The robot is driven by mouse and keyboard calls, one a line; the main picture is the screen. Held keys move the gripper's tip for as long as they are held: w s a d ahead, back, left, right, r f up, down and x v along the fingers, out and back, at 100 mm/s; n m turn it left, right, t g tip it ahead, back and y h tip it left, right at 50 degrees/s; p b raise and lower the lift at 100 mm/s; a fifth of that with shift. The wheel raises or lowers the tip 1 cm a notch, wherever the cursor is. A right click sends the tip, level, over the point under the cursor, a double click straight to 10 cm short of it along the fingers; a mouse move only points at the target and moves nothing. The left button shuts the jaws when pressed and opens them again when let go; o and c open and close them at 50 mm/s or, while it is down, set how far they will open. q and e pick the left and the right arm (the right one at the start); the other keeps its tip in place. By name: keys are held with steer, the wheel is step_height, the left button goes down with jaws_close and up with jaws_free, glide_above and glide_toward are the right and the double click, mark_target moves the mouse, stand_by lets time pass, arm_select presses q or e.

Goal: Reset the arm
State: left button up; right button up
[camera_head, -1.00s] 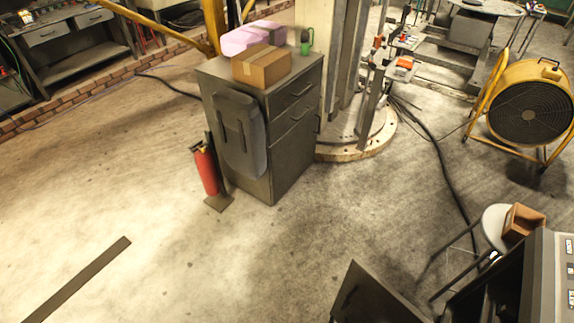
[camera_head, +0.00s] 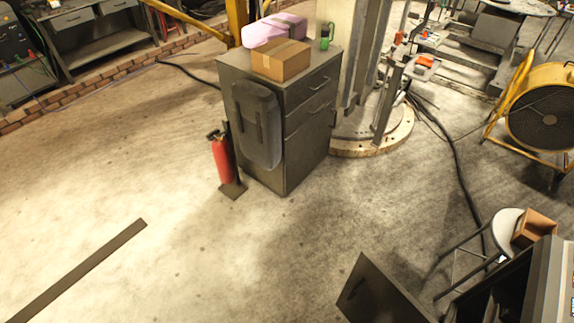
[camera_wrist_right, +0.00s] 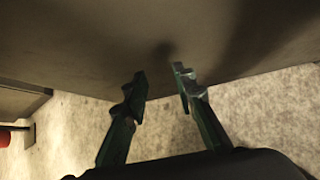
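My right gripper (camera_wrist_right: 160,85) shows in the right wrist view with its two dark green fingers spread apart. Nothing is between the fingertips. A dark grey flat surface fills the top of that view beyond the fingertips; I cannot tell whether they touch it. Neither gripper nor arm shows in the head view, and my left gripper is not in view.
A grey drawer cabinet (camera_head: 307,132) carries a cardboard box (camera_head: 281,61) and a pink case (camera_head: 273,31). A red fire extinguisher (camera_head: 221,160) stands beside it. A yellow fan (camera_head: 540,115) and a stool (camera_head: 505,222) are at right. The floor at left is mostly clear.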

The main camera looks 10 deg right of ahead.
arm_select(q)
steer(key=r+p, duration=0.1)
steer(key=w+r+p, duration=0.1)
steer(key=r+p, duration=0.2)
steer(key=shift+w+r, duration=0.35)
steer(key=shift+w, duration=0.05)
arm_select(e)
steer(key=s+f+m+g+y, duration=0.2)
steer(key=s+f+m, duration=0.2)
steer(key=s+m, duration=0.3)
steer(key=s+a+f+m+g+y, duration=0.1)
steer(key=s+f+m, duration=0.4)
steer(key=s, duration=0.6)
steer(key=s+f+m+g+y, duration=0.3)
steer(key=s+f+m, duration=0.1)
steer(key=s+m, duration=0.5)
steer(key=shift+s+a+f+m+g, duration=0.35)
steer(key=shift+s+a+m+g, duration=0.05)
steer(key=shift+s, duration=0.2)
